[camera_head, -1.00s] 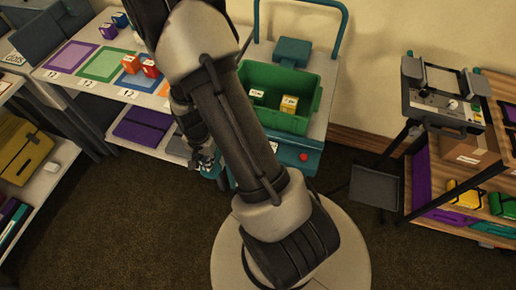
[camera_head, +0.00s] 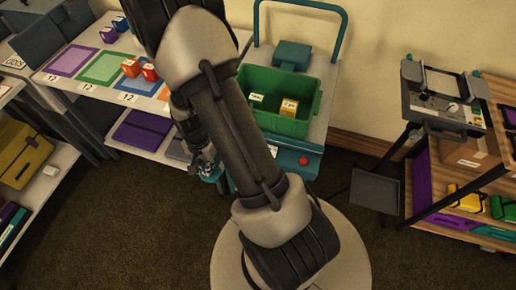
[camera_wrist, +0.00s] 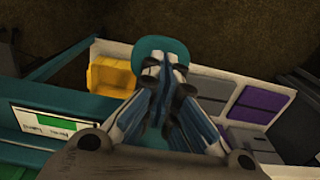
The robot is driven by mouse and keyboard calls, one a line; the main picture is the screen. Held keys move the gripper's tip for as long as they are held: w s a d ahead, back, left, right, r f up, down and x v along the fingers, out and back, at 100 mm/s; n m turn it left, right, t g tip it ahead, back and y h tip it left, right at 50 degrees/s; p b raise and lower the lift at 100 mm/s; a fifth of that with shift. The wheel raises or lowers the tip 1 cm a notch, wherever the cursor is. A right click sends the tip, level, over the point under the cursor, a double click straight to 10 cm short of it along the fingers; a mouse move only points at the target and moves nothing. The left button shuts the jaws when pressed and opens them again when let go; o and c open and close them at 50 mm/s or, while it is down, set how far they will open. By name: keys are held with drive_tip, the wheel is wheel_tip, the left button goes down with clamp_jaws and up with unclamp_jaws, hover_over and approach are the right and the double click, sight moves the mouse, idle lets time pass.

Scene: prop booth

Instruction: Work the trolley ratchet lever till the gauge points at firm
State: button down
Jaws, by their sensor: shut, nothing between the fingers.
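The trolley (camera_head: 317,133) is teal and pale grey and carries a green crate. My gripper (camera_head: 207,168) is low beside its left front side, partly hidden behind my arm. In the wrist view my gripper (camera_wrist: 165,68) has its fingers together and empty. A rounded teal piece (camera_wrist: 163,45), probably the ratchet lever's end, shows just behind the fingertips; I cannot tell whether they touch it. The gauge (camera_wrist: 57,133), at left in the wrist view, is a white panel with a green band and small lettering. Its pointer cannot be made out.
The green crate (camera_head: 316,105) holds small boxes. A table with coloured squares (camera_head: 103,68) and blocks stands left of the trolley. A shelf unit (camera_head: 470,205) and a dark stand (camera_head: 376,190) are at right. Carpet in front is clear at left.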

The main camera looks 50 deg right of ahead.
idle(0.4)
drive_tip(key=shift+f+b, duration=1.05)
drive_tip(key=shift+f, duration=1.6)
wheel_tip(320, 180, up, 9)
drive_tip(key=p, duration=0.6)
drive_tip(key=shift+r+p, duration=0.1)
drive_tip(key=shift+p, duration=0.25)
